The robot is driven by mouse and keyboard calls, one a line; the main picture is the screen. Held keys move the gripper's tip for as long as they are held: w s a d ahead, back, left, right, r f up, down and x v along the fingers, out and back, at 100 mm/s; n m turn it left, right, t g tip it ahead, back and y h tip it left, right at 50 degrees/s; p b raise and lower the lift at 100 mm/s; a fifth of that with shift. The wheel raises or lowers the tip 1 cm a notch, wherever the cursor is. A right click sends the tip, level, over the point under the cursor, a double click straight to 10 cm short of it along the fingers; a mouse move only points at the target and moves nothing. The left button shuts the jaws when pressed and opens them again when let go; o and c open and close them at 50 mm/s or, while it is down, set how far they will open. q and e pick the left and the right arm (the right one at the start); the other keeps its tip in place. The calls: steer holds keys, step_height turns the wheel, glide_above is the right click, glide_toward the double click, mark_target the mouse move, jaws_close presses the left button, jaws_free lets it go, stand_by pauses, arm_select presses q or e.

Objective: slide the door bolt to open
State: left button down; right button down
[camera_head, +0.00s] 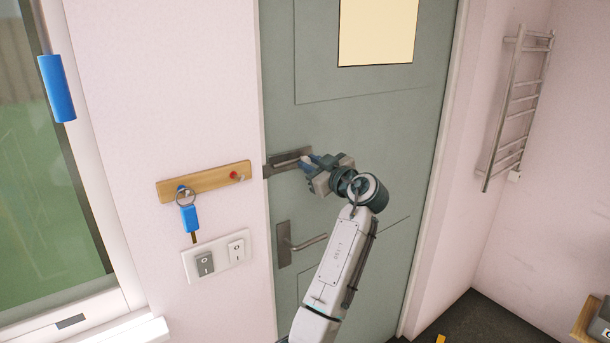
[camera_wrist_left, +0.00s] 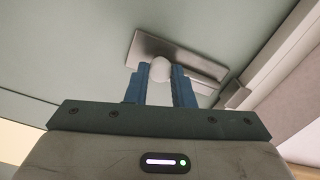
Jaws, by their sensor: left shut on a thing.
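The door bolt (camera_head: 287,162) is a grey metal plate with a slot, mounted on the grey-green door (camera_head: 390,120) near its left edge. In the wrist view, its plate (camera_wrist_left: 178,49) lies behind the fingers. My left gripper (camera_head: 308,164) reaches the bolt from the right. Its blue fingers (camera_wrist_left: 159,84) are shut on the bolt's round white knob (camera_wrist_left: 160,69), which sits between their tips. The fingers partly hide the plate and slot. The door looks closed in its frame. My right gripper is not in view.
A lever handle (camera_head: 306,242) is on the door below the bolt. Left of the door, a wooden key rack (camera_head: 210,180) holds a blue key (camera_head: 189,217), above light switches (camera_head: 218,259). A towel rail (camera_head: 513,112) hangs on the right wall.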

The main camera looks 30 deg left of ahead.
arm_select(q)
steer(key=shift+r, duration=0.1)
steer(key=c, duration=1.2)
jaws_free()
steer(key=shift+w, duration=0.15)
steer(key=shift+c, duration=0.2)
steer(key=shift+d, duration=0.1)
steer(key=b+v, duration=0.5)
steer(key=v, duration=0.5)
steer(key=shift+d, duration=0.35)
